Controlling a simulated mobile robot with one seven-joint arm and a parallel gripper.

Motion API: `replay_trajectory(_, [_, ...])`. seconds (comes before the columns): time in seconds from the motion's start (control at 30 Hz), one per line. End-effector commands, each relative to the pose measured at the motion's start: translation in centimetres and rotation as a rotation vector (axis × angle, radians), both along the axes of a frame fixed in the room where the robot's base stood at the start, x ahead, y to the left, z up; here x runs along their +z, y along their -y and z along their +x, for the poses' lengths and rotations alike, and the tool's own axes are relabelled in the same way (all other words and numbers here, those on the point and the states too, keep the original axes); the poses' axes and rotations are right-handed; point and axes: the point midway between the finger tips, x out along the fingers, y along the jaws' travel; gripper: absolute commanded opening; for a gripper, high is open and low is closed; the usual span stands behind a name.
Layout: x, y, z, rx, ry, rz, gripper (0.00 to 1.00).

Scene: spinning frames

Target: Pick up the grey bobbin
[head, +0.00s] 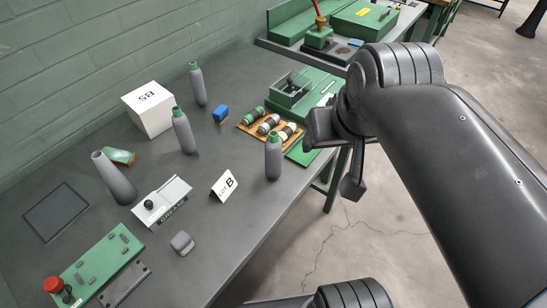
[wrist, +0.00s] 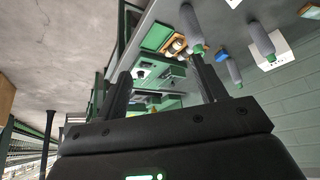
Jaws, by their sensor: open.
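The grey bobbin (head: 268,124) lies on its side on a wooden tray (head: 246,128), between a green bobbin (head: 253,115) and a cream bobbin (head: 287,131). In the wrist view the tray (wrist: 168,47) shows small beyond the fingers; I cannot clearly make out the grey bobbin there. My gripper (wrist: 160,68) is open and empty, its two dark fingers apart. In the head view it is at the right, beyond the bench's front edge and apart from the tray, partly hidden by my arm.
A grey bottle with a green top (head: 273,157) stands just in front of the tray. Two similar bottles (head: 184,132) (head: 198,85) stand farther left. A blue block (head: 221,113) lies left of the tray; a green fixture (head: 292,90) is behind it. A folded "B" card (head: 223,185) stands nearer.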

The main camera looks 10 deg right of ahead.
Motion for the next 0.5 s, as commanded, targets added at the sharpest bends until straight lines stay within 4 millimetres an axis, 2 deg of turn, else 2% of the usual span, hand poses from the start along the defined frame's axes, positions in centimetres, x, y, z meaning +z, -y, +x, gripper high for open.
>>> replay_trajectory(0.03, [-1.0, -0.2, 0.3, -0.049, -0.066, 0.056, 0.65])
replay_trajectory(0.2, [-3.1, -1.7, 0.8, -0.234, -0.286, 0.278, 0.65])
replay_trajectory(0.33, [-4.1, -3.0, 1.7, -0.392, -0.474, 0.468, 0.65])
replay_trajectory(0.5, [-4.2, -4.4, 3.5, -0.599, -0.739, 0.738, 0.65])
